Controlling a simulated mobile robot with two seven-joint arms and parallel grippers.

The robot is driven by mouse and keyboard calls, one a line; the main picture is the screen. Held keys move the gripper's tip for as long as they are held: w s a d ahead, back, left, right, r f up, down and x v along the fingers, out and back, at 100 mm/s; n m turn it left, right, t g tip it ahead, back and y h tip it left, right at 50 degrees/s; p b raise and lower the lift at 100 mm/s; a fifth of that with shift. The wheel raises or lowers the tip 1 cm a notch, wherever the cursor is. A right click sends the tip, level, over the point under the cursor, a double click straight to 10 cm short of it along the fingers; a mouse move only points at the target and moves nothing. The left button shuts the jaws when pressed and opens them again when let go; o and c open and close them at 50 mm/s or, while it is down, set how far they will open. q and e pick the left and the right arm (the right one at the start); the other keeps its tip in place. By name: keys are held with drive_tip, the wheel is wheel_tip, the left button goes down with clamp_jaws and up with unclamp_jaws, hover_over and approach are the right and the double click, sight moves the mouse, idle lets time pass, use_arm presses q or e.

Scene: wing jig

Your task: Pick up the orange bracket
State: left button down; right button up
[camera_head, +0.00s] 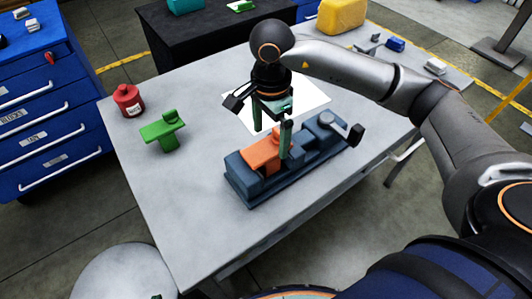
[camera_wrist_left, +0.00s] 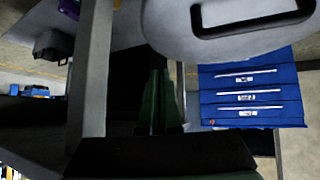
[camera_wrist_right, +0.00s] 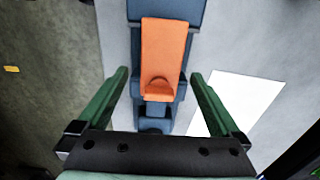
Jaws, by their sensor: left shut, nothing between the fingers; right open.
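The orange bracket (camera_head: 260,155) sits in the left part of the dark blue jig (camera_head: 250,190) on the grey table. It also shows in the right wrist view (camera_wrist_right: 165,45), upper middle, with a rounded lip at its near end. My right gripper (camera_head: 271,142) is open, pointing down over the jig by the bracket. In the right wrist view its fingers stand wide apart on either side of the bracket, and no contact shows. My left gripper (camera_wrist_left: 158,90) is shut and empty in the left wrist view, away from the bracket.
A green bracket (camera_head: 162,130) and a red canister (camera_head: 128,101) stand on the table's left side. A white sheet (camera_head: 310,92) lies behind the jig. A dark clamp-like part (camera_head: 356,134) projects at the jig's right end. The table front (camera_head: 190,230) is clear.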

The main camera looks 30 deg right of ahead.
sight(266, 158)
drive_tip(key=f, duration=0.5)
drive_tip(key=a+f, duration=0.1)
drive_tip(key=f, duration=0.2)
drive_tip(key=shift+p, duration=0.35)
drive_tip(key=shift+r, duration=0.1)
clamp_jaws()
idle(0.4)
